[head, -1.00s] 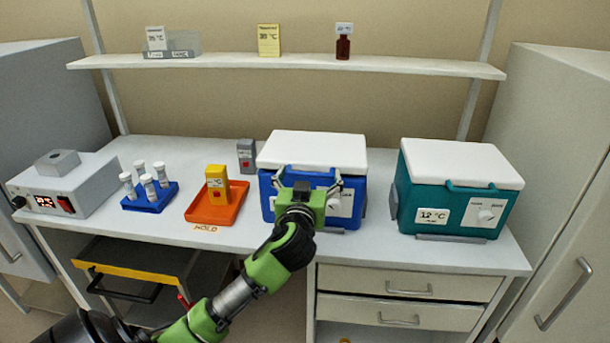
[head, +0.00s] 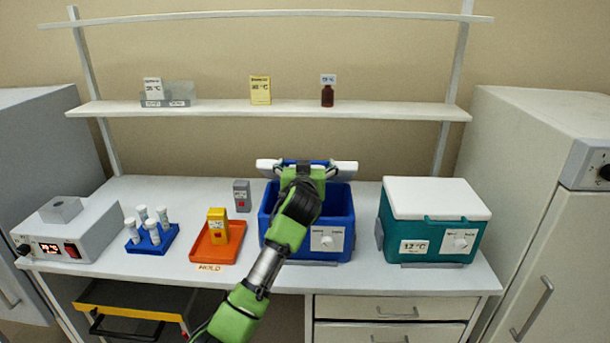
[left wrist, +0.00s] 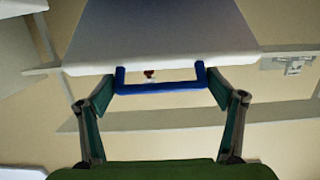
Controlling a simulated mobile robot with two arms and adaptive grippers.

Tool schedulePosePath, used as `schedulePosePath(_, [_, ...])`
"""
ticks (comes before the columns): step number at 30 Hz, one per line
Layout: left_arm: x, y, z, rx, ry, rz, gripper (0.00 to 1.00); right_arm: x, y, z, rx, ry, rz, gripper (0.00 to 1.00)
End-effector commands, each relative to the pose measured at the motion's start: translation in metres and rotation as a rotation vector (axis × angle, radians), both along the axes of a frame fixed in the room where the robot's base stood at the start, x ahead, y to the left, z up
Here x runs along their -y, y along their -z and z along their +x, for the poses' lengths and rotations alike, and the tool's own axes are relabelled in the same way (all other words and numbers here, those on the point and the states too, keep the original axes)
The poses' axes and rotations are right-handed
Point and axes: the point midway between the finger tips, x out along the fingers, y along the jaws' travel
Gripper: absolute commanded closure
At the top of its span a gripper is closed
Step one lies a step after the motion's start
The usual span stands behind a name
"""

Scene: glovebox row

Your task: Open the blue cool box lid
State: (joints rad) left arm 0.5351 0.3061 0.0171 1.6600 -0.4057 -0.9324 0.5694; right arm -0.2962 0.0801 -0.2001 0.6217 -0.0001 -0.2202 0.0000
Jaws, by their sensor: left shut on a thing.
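The blue cool box (head: 337,214) stands on the bench, and its open top shows a blue inside. Its white lid (head: 345,169) is raised at the back, seen nearly edge-on behind my left gripper (head: 304,165). In the left wrist view the lid (left wrist: 160,35) fills the upper middle, with a blue handle (left wrist: 160,88) on its edge. My left gripper (left wrist: 162,92) is shut on this handle, its fingers at the handle's two ends. My left arm hides part of the box's front and opening. My right gripper is not in view.
A teal cool box (head: 432,226) with a shut white lid stands to the right. An orange tray (head: 203,255) with a yellow device, a grey device (head: 242,196) and a blue vial rack (head: 152,247) stand to the left. A shelf (head: 220,110) runs above.

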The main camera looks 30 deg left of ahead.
Motion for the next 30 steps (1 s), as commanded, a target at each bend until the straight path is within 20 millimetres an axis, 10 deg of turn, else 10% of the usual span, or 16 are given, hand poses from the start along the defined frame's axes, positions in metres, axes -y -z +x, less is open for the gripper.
schedulePosePath(19, [-0.0047, -0.0150, 0.0077, 0.011, 0.002, 0.004, 0.54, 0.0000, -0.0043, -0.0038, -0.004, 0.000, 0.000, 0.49])
schedulePosePath(20, [-0.0047, -0.0149, 0.0077, 0.011, 0.002, 0.004, 0.10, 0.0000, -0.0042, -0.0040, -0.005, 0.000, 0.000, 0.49])
schedulePosePath(21, [-0.0047, -0.0147, 0.0076, 0.011, 0.002, 0.004, 0.00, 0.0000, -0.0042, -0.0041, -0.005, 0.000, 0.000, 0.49])
schedulePosePath(30, [-0.0037, -0.0115, 0.0066, 0.004, 0.002, 0.001, 0.00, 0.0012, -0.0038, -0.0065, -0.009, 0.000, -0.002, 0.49])
